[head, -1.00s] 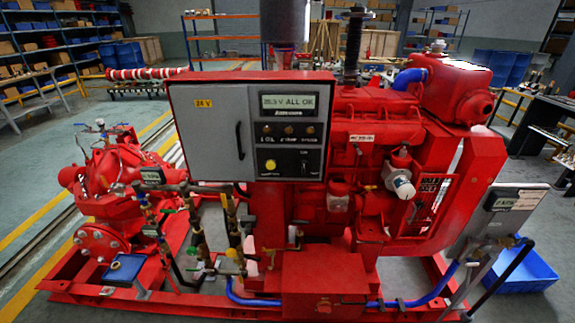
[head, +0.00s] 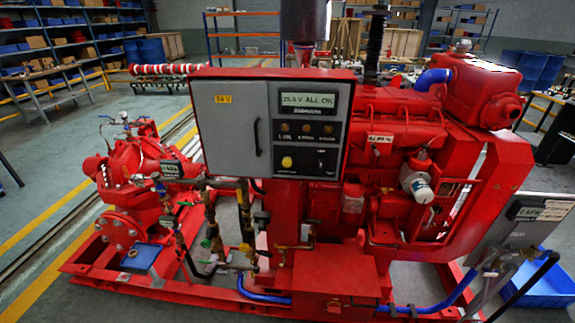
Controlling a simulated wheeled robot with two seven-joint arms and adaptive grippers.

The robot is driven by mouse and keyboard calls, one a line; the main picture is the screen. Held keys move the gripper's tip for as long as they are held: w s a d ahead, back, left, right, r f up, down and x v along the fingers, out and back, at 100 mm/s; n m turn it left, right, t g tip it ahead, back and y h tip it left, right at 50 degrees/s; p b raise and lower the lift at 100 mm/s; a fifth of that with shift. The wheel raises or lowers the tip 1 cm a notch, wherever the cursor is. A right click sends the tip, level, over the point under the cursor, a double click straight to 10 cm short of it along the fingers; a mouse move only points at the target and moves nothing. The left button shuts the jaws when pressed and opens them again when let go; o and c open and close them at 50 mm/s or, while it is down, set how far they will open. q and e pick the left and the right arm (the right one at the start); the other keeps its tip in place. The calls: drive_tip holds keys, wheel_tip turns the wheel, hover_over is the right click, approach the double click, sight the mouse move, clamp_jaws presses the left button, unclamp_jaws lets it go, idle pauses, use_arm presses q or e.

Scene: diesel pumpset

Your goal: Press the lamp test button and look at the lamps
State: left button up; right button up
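The grey control panel (head: 226,134) sits in a red cabinet on the pumpset, facing me. Its display (head: 307,101) reads about "25.5 V ALL OK". Below it, three small round lamps, the left (head: 285,127), middle (head: 306,128) and right (head: 328,129), look dull brownish and unlit. Under them is a round yellow button (head: 287,161), its label too small to read. A dark switch (head: 321,162) with a light mark is to its right. I cannot tell from its label whether the yellow button is the lamp test. Neither gripper is in view.
The red engine (head: 400,140) is right of the cabinet and the red pump (head: 130,185) left. Pipes and valves (head: 215,230) stand below the panel. A blue bin (head: 540,285) and a tilted grey panel (head: 520,225) are at the right. Floor at the left is open.

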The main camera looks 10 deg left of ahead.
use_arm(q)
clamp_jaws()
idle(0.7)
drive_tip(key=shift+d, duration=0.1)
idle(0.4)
